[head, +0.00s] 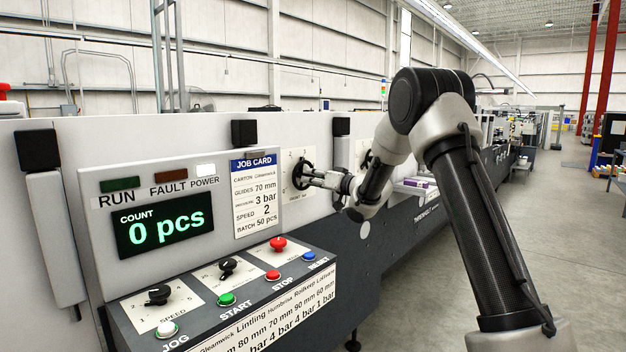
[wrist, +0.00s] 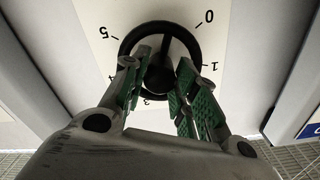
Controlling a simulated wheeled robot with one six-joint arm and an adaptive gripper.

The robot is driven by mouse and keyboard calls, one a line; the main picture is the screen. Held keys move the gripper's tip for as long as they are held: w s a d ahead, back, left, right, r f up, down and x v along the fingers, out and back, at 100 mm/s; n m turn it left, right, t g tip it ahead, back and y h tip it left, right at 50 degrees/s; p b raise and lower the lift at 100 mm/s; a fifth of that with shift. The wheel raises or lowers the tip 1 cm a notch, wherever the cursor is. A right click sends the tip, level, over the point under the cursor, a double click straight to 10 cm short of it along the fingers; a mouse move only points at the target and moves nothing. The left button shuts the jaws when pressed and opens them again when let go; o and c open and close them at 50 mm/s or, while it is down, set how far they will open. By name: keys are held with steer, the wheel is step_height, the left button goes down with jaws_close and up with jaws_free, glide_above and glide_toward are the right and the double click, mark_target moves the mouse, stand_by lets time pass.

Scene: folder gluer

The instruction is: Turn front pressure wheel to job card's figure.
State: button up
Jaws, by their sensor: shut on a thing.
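The front pressure wheel (head: 301,174) is a black ring with a hub on a pale dial plate (head: 297,195) on the machine's side. In the wrist view the wheel (wrist: 193,42) appears with figures 0, 1, 3, 4 and 5 around it, upside down; 2 is hidden. One spoke points between 5 and 0; I cannot tell a setting from it. My gripper (wrist: 162,65) is shut on the wheel, its green-padded fingers either side of the hub. In the head view my gripper (head: 315,177) reaches it from the right. The job card (head: 256,188) reads pressure 3 bar.
A control panel with a count display (head: 163,230) showing 0 pcs is at left. Below it are knobs, a green START button (head: 227,299), a red STOP button (head: 273,275) and a red mushroom button (head: 278,244). Open floor (head: 560,230) lies at right.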

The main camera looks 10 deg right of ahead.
steer(key=shift+f+m, duration=0.2)
steer(key=shift+m, duration=0.5)
steer(key=o, duration=1)
steer(key=shift+r, duration=0.1)
steer(key=shift+s, duration=0.1)
steer(key=v, duration=1.2)
